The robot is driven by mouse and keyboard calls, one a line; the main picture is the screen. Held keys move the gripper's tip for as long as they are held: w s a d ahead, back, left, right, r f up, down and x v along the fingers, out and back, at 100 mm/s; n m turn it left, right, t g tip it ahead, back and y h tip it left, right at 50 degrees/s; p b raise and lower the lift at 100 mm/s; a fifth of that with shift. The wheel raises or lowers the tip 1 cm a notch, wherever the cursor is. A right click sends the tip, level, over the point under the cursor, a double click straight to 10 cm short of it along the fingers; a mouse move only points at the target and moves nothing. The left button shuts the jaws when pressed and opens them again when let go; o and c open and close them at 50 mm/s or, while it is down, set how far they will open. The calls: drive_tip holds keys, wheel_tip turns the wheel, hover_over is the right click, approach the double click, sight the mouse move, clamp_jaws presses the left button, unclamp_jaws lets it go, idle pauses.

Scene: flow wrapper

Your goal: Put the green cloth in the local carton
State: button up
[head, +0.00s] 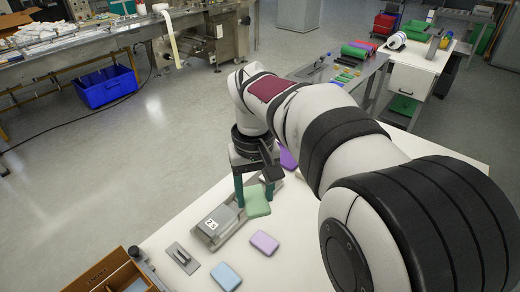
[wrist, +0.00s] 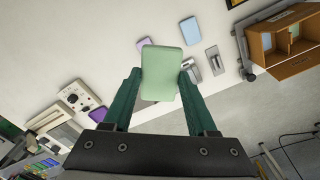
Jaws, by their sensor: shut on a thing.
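The green cloth (head: 257,203) is a flat, rounded pad. My gripper (head: 254,190) is shut on it by its sides, over the white table. In the wrist view the green cloth (wrist: 161,72) sits between my two dark green fingers (wrist: 158,85) and sticks out beyond their tips. I cannot tell exactly how high it is above the table. A brown open carton with dividers (head: 98,272) stands at the lower left of the head view, cut off by the edge. It also shows at the upper right of the wrist view (wrist: 287,68). No label is readable on it.
A metal plate with a handle (head: 182,258), a blue pad (head: 226,276) and a lilac pad (head: 264,243) lie nearby. A purple pad (head: 288,158) is partly hidden behind my arm.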

drive_tip(key=s+a+f+n, duration=0.2)
drive_tip(key=a+f, duration=0.3)
drive_tip(key=a, duration=0.4)
drive_tip(key=s+a+f+n, duration=0.2)
drive_tip(key=s+a+f, duration=0.1)
drive_tip(key=a, duration=0.7)
drive_tip(key=s+a+f+n, duration=0.3)
drive_tip(key=a+f, duration=0.3)
drive_tip(key=a, duration=0.4)
drive_tip(key=shift+s+f, duration=0.25)
drive_tip(key=shift+f, duration=0.1)
drive_tip(key=shift+f, duration=0.65)
drive_tip(key=o, duration=1.4)
drive_tip(key=shift+c, duration=0.2)
